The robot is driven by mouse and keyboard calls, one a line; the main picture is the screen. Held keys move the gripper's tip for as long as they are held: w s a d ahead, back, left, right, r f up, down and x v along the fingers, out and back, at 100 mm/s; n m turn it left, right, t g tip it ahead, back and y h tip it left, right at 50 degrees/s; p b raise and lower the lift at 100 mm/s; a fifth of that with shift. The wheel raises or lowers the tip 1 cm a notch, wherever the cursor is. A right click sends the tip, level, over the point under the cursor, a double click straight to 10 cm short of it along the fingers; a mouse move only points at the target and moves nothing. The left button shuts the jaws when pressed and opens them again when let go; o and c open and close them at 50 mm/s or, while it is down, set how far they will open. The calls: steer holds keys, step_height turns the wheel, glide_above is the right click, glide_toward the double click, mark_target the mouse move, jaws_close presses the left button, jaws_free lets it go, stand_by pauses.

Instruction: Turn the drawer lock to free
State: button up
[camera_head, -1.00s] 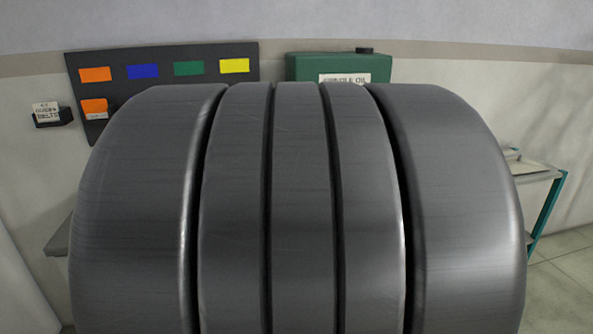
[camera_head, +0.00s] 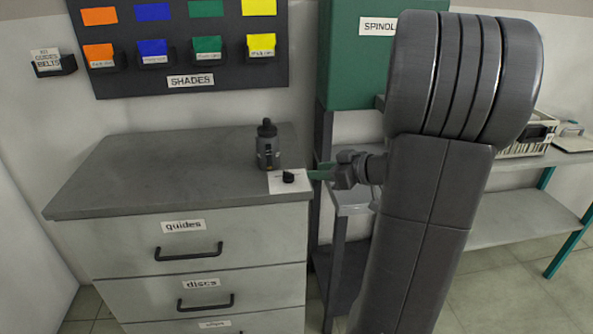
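A small black knob (camera_head: 289,178), which looks like the drawer lock, sits on a white plate (camera_head: 276,186) at the right front corner of the cabinet top. Its turn position is too small to read. The grey drawer cabinet (camera_head: 120,165) has drawers labelled "guides" (camera_head: 185,251) and "discs" (camera_head: 205,302); both look shut. My gripper (camera_head: 322,172) is just right of the knob, pointing left toward it, with a small gap in the picture. Something green shows at its tip; I cannot tell if it is the fingers or a held thing. Its opening is not readable.
A dark bottle-like object (camera_head: 268,146) stands on the cabinet top right behind the knob. A "SHADES" board (camera_head: 190,82) with coloured cards hangs above. A green cabinet (camera_head: 350,70) and a shelf stand with a basket (camera_head: 525,148) are at right. The cabinet top's left is clear.

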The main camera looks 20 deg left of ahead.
mark_target(288, 176)
steer(key=p+x, duration=0.1)
steer(key=x, duration=0.9)
steer(key=shift+w+a+f, duration=0.1)
steer(key=shift+a+f, duration=0.05)
steer(key=shift+a, duration=0.05)
jaws_close()
